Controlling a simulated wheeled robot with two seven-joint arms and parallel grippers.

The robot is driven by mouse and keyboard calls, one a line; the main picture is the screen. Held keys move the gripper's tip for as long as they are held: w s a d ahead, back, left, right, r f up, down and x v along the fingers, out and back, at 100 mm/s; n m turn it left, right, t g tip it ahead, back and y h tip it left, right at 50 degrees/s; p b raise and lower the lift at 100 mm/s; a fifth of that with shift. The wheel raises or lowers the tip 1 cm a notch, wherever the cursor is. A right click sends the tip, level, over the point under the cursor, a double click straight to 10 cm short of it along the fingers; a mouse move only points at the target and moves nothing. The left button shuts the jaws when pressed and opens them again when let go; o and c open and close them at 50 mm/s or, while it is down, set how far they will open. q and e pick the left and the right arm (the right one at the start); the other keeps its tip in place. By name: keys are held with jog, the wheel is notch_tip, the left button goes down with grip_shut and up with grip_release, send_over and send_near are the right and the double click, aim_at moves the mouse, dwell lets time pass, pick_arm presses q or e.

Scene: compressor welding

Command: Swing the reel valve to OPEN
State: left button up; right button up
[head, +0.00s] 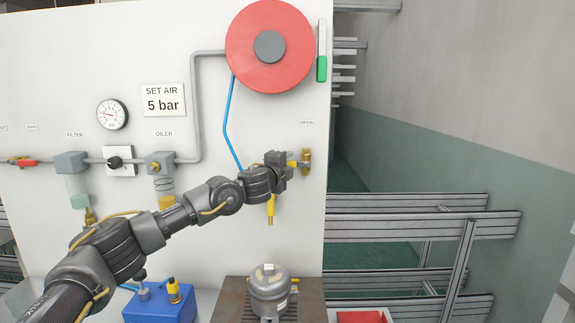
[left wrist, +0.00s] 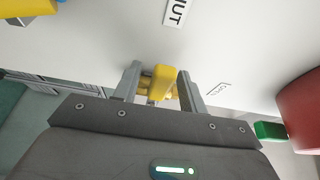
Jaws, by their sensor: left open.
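The reel valve (head: 307,161) is a brass fitting on the right part of the white panel, below the small OPEN label (head: 307,122). Its yellow handle (left wrist: 163,82) shows in the left wrist view between my left gripper's two fingers. In the head view my left gripper (head: 287,160) is at the valve and hides most of the handle. The gripper is open, with the fingers on either side of the handle; I cannot tell whether they touch it. A label ending in "UT" (left wrist: 177,10) and the OPEN label (left wrist: 218,89) also show in the left wrist view. My right gripper is not in view.
A red hose reel (head: 290,70) is above the valve, with a blue hose (head: 226,115) running down. Metal rails (head: 420,227) are at the right.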

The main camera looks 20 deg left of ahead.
pick_arm(q)
jog(key=shift+c, duration=0.3)
grip_shut()
